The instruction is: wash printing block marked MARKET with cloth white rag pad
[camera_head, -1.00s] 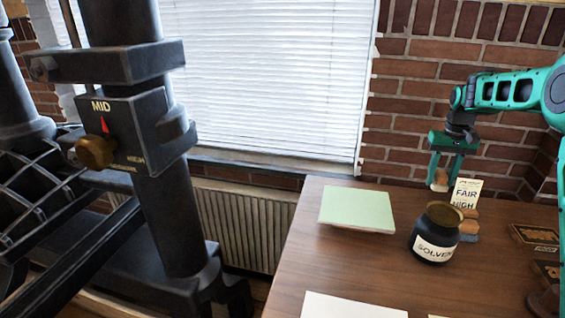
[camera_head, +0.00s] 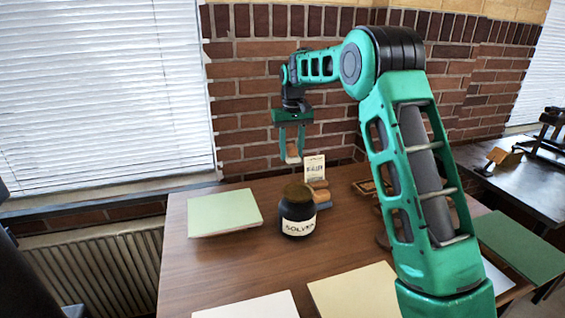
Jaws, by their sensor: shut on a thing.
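My gripper (camera_head: 291,150) hangs fingers-down above the back of the wooden table. It is shut on a small pad with a tan grip and a pale underside (camera_head: 292,159), which looks like the white rag pad. The pad is held in the air, behind the solvent jar. Dark printing blocks (camera_head: 365,188) lie on the table to the right of the jar, partly hidden by my arm. I cannot read MARKET on any of them.
A dark solvent jar (camera_head: 297,217) stands mid-table. Behind it are a lettered card (camera_head: 314,168) and other brown-gripped pads (camera_head: 320,196). A pale green slab (camera_head: 224,212) lies left, and white (camera_head: 248,306) and cream sheets (camera_head: 357,293) lie in front. Another table is at right.

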